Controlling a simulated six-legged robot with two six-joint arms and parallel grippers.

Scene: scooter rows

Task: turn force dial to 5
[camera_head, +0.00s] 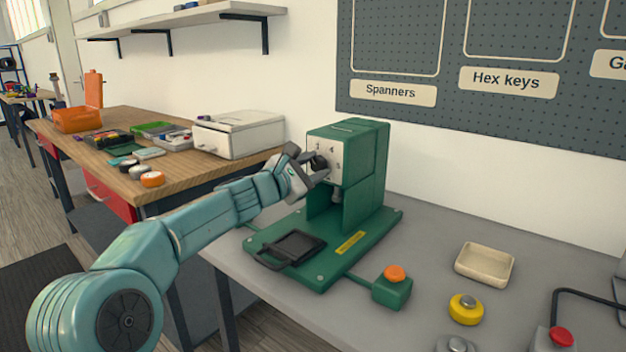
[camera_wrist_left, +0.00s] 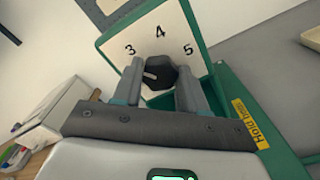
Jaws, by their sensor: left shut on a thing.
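A green press (camera_head: 350,170) stands on the grey bench, with a pale number plate (camera_head: 335,150) on its front. The black force dial (camera_wrist_left: 160,72) sits on that plate, and the numbers 3, 4 and 5 show around it in the left wrist view. A white mark on the dial lies on its left side, below the 3 side; its exact reading is hard to tell. My left gripper (camera_head: 318,168) is shut on the dial, one finger on each side in the left wrist view (camera_wrist_left: 160,85). The fingers hide part of the plate. My right gripper is not in view.
The press base holds a black tray (camera_head: 291,248) at the front. An orange button on a green box (camera_head: 393,288), a yellow button (camera_head: 466,308) and a beige dish (camera_head: 485,264) stand to the right. A white box (camera_head: 238,135) sits on the wooden bench behind.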

